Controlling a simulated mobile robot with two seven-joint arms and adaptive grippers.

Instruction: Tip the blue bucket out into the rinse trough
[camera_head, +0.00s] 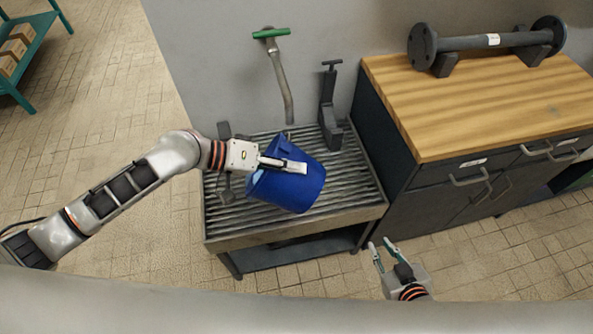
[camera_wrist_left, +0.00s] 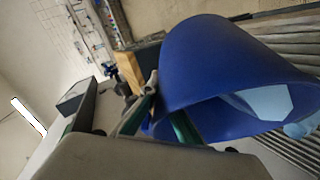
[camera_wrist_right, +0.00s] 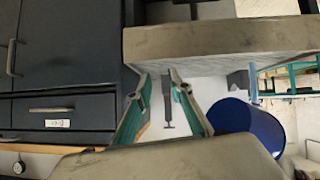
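The blue bucket (camera_head: 300,187) is held tilted over the slatted rinse trough (camera_head: 350,190). Its mouth faces left and down in the head view. Something pale blue (camera_wrist_left: 262,102) shows inside the mouth in the left wrist view; I cannot tell whether it is water. My left gripper (camera_head: 290,165) is shut on the bucket's wall, with the rim between its fingers. My right gripper (camera_head: 382,250) is open and empty, in front of the trough's right corner. The bucket also shows in the right wrist view (camera_wrist_right: 245,125). Part of the trough is hidden under the bucket.
A dark cabinet (camera_head: 400,185) with a wooden top (camera_head: 480,100) stands right of the trough. A flanged pipe (camera_head: 490,41) lies on it. A green-handled pipe (camera_head: 280,75) and a dark clamp-like fitting (camera_head: 329,110) stand at the trough's back. A green shelf (camera_head: 35,35) is far left.

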